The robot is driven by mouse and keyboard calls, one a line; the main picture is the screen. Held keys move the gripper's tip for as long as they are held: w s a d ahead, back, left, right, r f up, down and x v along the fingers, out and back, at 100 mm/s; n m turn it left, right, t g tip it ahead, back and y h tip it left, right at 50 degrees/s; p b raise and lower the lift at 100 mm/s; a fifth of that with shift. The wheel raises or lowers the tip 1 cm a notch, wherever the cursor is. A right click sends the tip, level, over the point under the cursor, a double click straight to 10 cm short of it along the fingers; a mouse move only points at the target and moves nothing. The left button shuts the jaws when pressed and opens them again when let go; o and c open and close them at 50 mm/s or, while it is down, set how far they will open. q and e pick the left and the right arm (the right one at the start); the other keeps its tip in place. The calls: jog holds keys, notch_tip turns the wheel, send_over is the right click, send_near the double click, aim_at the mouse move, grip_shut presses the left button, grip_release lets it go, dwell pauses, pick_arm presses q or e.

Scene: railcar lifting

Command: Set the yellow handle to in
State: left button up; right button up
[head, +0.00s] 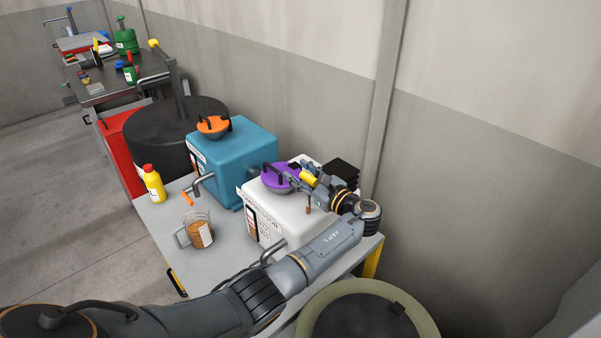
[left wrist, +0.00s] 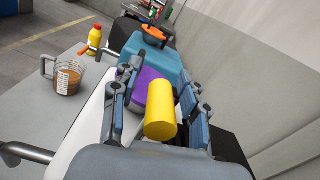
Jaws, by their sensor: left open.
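A yellow cylindrical handle (head: 308,178) shows above the white container (head: 262,205) in the head view. In the left wrist view the yellow handle (left wrist: 160,112) appears between the two fingers of my left gripper (left wrist: 157,95). My left gripper (head: 302,176) is open around it, with a finger to each side. I cannot tell whether either finger touches it. What the handle is fixed to is hidden. A second yellow knob (head: 153,43) tops a grey post by the black drum (head: 170,125). My right gripper is not in view.
The white container has a purple lid (head: 280,177). Beside it stand a teal container (head: 240,160) with an orange lid (head: 213,125), a jug (head: 197,232) and a yellow bottle (head: 153,185) on the grey table (head: 163,218). A wall is close on the right.

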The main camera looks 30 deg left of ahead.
pick_arm(q)
grip_shut()
notch_tip(320, 180, down, 9)
jog(key=b, duration=0.7)
jog(key=shift+f, duration=0.2)
jog(key=shift+s, duration=0.1)
jog(key=shift+o, duration=0.7)
grip_release()
jog(key=shift+f, duration=0.1)
jog(key=v, duration=1.2)
